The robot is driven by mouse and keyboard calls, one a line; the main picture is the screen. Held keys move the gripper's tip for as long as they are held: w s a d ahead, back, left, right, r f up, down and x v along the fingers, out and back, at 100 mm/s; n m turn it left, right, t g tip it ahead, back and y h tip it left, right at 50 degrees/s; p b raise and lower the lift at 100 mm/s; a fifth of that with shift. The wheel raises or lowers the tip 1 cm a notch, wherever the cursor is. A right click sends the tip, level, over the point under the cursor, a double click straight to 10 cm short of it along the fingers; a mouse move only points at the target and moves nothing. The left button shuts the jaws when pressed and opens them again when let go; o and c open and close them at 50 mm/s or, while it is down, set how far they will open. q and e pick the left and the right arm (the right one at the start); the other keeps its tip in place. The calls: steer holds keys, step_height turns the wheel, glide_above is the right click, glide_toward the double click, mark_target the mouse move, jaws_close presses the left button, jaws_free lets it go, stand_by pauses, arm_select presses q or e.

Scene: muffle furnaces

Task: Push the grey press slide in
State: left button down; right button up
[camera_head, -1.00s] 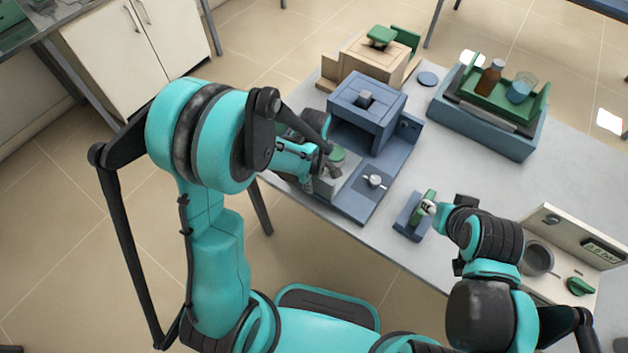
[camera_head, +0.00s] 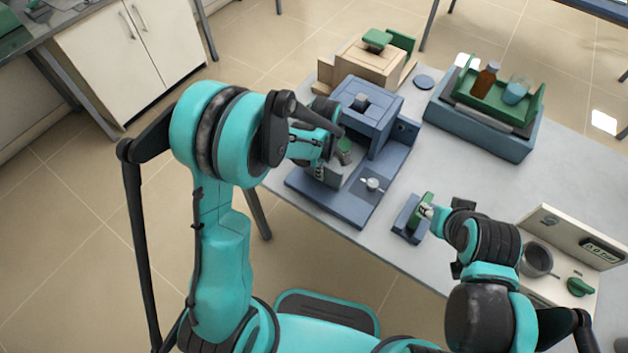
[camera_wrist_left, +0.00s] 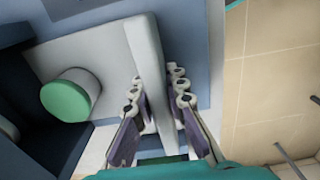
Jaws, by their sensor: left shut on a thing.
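The blue press (camera_head: 366,112) stands on the table with its flat blue base (camera_head: 338,206) in front. The grey press slide (camera_head: 351,174) lies on that base, partly under the press head, and carries a pale cylinder with a green top (camera_head: 344,152). In the left wrist view, the slide (camera_wrist_left: 108,42) has an upright grey front plate (camera_wrist_left: 146,62), and the green-topped cylinder (camera_wrist_left: 68,98) sits beside it. My left gripper (camera_head: 326,166) is shut on this plate, with a finger (camera_wrist_left: 178,88) on each side. My right gripper (camera_head: 428,210) is at a small green block (camera_head: 424,206); its jaws are too small to judge.
A blue stand (camera_head: 403,222) is under the green block. A wooden box (camera_head: 368,62) stands behind the press, and a green tray (camera_head: 503,100) with a bottle and beaker is at the back right. A device with a display (camera_head: 590,252) is at the right. The table's middle right is clear.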

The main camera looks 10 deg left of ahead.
mark_target(340, 148)
arm_select(q)
steer(key=w+d, duration=0.1)
steer(key=w, duration=0.2)
steer(key=w+d, duration=0.1)
steer(key=w, duration=0.2)
steer(key=w+d, duration=0.1)
steer(key=w, duration=0.2)
steer(key=shift+d, duration=0.15)
steer(key=shift+w, duration=0.1)
steer(key=c, duration=1.5)
jaws_free()
steer(key=shift+w, duration=0.1)
steer(key=shift+c, duration=0.2)
step_height(340, 148, up, 12)
